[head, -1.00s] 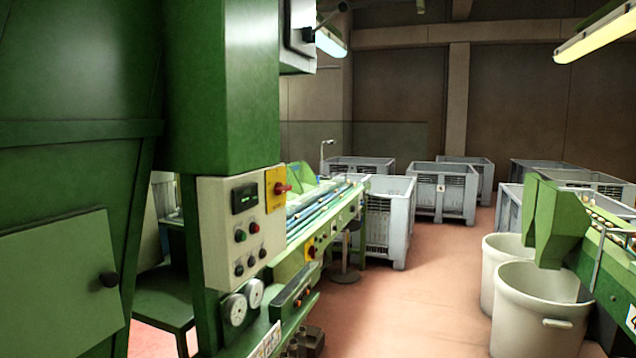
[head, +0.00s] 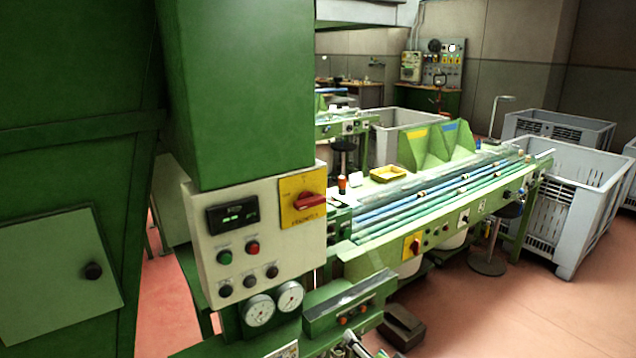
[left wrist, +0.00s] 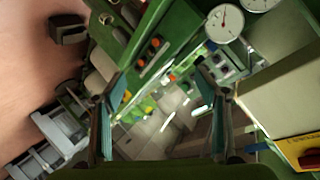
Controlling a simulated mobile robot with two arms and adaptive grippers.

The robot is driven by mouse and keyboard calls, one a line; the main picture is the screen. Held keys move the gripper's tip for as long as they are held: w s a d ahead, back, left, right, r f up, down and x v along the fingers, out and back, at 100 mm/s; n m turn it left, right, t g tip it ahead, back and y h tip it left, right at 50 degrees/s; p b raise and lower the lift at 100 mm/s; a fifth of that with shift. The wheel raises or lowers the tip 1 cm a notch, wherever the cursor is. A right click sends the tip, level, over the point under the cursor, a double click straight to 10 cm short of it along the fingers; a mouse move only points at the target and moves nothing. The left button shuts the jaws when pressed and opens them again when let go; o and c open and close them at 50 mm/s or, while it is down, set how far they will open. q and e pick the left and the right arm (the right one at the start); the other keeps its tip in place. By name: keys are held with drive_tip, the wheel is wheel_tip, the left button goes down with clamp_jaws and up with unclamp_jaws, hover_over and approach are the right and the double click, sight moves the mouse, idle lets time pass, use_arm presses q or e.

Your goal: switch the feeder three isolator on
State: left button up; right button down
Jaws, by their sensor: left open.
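A red rotary isolator handle (head: 308,201) on a yellow plate sits at the upper right of a pale control panel (head: 238,262) on the green machine. The handle lies roughly sideways; its lettering is too small to read. Part of it shows at the lower right of the left wrist view (left wrist: 310,158). A second red knob on a yellow plate (head: 413,246) is on the front of the conveyor bench, near a number 3 plate. My right gripper is out of view.
Two round gauges (head: 274,303) hang under the panel, and a green box with orange knobs (head: 350,301) juts out beside them. A stool (head: 488,263) and grey crates (head: 580,200) stand right of the conveyor bench (head: 450,200). Red floor is open at lower right.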

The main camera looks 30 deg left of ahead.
use_arm(q)
wheel_tip(320, 180, up, 21)
drive_tip(key=n+y+p, duration=0.3)
drive_tip(key=n+y, duration=0.1)
drive_tip(key=n, duration=0.1)
drive_tip(key=n+g+y+p, duration=0.2)
drive_tip(key=n+y, duration=0.1)
drive_tip(key=n, duration=0.5)
approach(313, 203)
drive_tip(key=shift+m, duration=0.3)
drive_tip(key=p+x, duration=0.6)
drive_tip(key=x, duration=0.1)
drive_tip(key=shift+w+a+r, duration=0.1)
drive_tip(key=shift+a+r, duration=0.1)
drive_tip(key=shift+a, duration=0.05)
drive_tip(key=shift+w+a+f+p, duration=0.2)
drive_tip(key=shift+a+p, duration=0.1)
drive_tip(key=shift+a, duration=0.1)
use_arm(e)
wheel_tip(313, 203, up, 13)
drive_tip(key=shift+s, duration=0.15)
use_arm(q)
drive_tip(key=c, duration=1.1)
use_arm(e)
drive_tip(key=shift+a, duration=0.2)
